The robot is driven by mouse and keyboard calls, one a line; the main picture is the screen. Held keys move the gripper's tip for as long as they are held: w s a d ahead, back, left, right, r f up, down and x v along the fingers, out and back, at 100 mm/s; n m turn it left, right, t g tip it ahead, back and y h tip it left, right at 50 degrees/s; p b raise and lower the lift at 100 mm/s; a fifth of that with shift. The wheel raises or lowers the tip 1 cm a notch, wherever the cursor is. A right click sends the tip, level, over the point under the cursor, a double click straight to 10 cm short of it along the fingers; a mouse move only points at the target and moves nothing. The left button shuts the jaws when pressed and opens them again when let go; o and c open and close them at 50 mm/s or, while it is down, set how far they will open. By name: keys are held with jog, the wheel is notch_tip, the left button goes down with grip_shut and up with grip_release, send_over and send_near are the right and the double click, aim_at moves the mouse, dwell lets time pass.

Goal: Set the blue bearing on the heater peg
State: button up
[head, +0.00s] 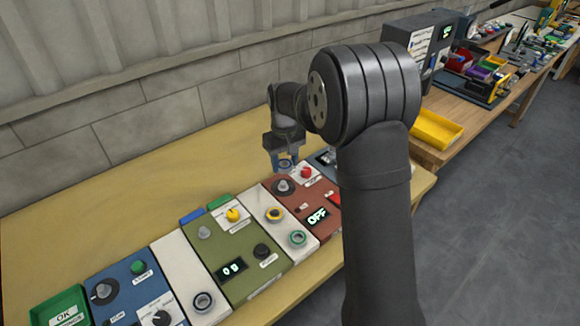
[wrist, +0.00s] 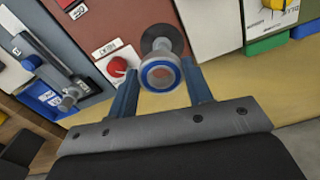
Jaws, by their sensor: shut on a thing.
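My gripper (head: 285,166) is shut on the blue bearing (wrist: 145,73), a pale ring with a blue band. The bearing shows between the fingers (wrist: 161,92) in the wrist view. In the head view it is a small ring (head: 286,163) at the fingertips. The grey peg (head: 283,186) stands on the red-brown chassis (head: 297,207), whose display reads OFF; I take this for the heater. The bearing is above and behind the peg in the head view. In the wrist view the peg (wrist: 168,41) rises from a dark round base just beyond the bearing. The bearing's hole shows no peg through it.
A red knob (head: 306,172) stands close to the peg. A white panel (head: 277,224) holds yellow and green rings to the left. An olive chassis (head: 220,258) with its own peg and a blue chassis lie further left. Bare table is behind the row.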

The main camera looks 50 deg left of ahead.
aim_at(284, 183)
jog(key=shift+a+f, duration=0.3)
jog(key=shift+a, duration=0.1)
jog(key=shift+f, duration=3.85)
jog(key=o, duration=1.1)
jog(key=shift+r, duration=0.1)
notch_tip(284, 183, up, 17)
jog(key=shift+w+r, duration=0.1)
